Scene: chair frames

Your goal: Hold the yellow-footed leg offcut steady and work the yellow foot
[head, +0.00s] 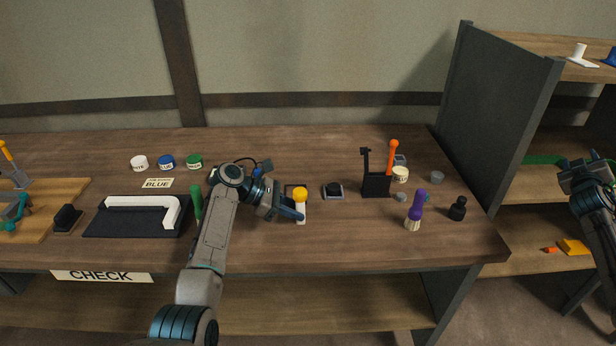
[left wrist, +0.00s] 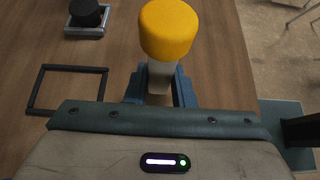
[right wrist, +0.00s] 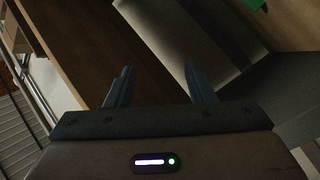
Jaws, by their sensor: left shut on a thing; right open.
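The leg offcut (head: 301,212) is a short pale post with a yellow foot (head: 300,194) on its upper end. My left gripper (head: 299,213) is shut on the offcut below the foot, near the middle front of the bench. In the left wrist view the yellow foot (left wrist: 166,30) sits on top of the pale shaft (left wrist: 161,76), between the blue fingers (left wrist: 160,90). Whether the offcut's lower end touches the bench is hidden. My right gripper (head: 588,172) is open and empty, off to the right in front of the shelves. Its spread fingers show in the right wrist view (right wrist: 160,88).
A thin black square frame (left wrist: 68,88) lies beside the offcut. A black knob on a grey base (head: 333,190), a black holder (head: 376,184) with an orange-handled tool, and a purple-handled brush (head: 415,208) stand to the right. A black tray (head: 130,226) holds a white part at left.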

